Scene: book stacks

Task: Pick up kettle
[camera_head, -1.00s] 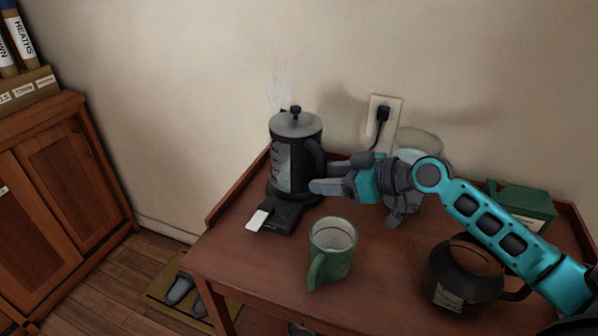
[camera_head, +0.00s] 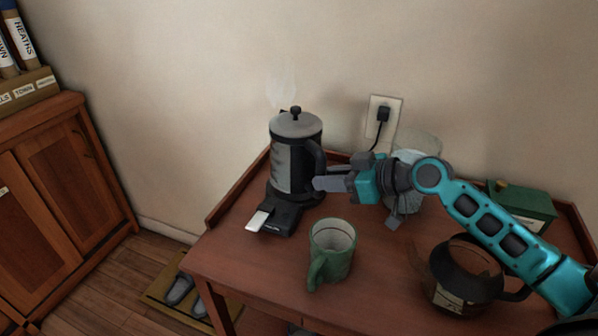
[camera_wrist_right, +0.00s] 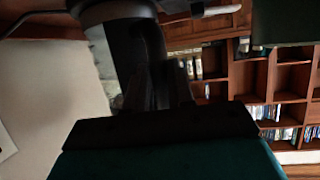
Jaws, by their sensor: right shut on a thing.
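The kettle (camera_head: 291,160) is a dark and grey cylinder with a grey lid and a black knob. It stands upright on its black base (camera_head: 282,216) at the back left of the wooden table, with steam rising behind it. Its black handle (camera_head: 318,160) faces right, toward my right gripper (camera_head: 330,178). My right gripper is shut on the handle, with its fingers at the handle's lower part. In the right wrist view the kettle (camera_wrist_right: 112,55) is close and dark, and the fingers are hard to make out. My left gripper is not in view.
A green mug (camera_head: 332,252) stands in front of the kettle. A round dark pot (camera_head: 466,275) sits at the right under my arm. A glass container (camera_head: 415,150) and a green box (camera_head: 522,205) are behind my arm. A plugged socket (camera_head: 384,118) is on the wall.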

